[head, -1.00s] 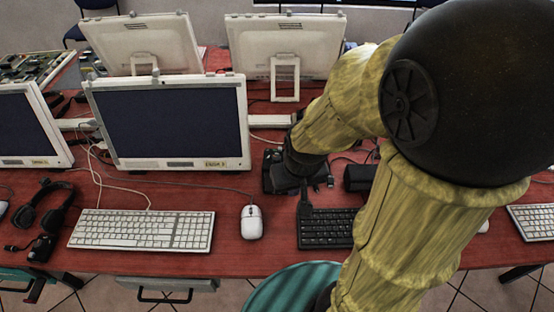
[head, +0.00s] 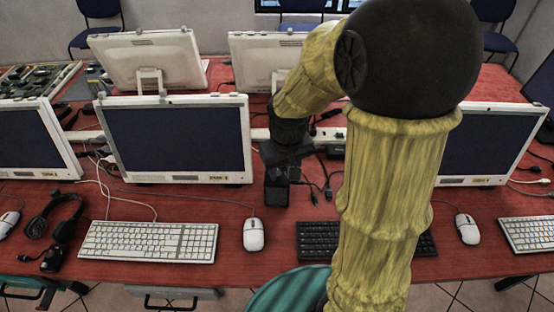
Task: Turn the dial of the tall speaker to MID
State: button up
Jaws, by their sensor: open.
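A small dark box, which looks like the tall speaker (head: 277,192), stands on the red desk just right of the left-hand monitor. Its dial and any MID mark cannot be made out. My gripper (head: 285,163) is at the box's top, reaching down from my yellow arm. Its dark fingers blend with the box, so I cannot tell whether they touch it. The gripper is open, and I see nothing held in it.
A white mouse (head: 254,234) and white keyboard (head: 148,241) lie in front of the monitor (head: 176,138). A black keyboard (head: 318,241) is partly behind my arm. Loose cables (head: 322,186) lie right of the box. Another monitor (head: 481,146) stands at right.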

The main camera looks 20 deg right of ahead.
jog(key=w+r+n+g+p, duration=0.1)
jog(key=w+r+p, duration=0.4)
jog(key=w+r, duration=0.2)
jog(key=shift+w, duration=0.6)
notch_tip(320, 180, down, 17)
jog(key=shift+d+f+p, duration=0.15)
jog(key=shift+f+p, duration=0.05)
jog(key=shift+p, duration=0.45)
grip_shut()
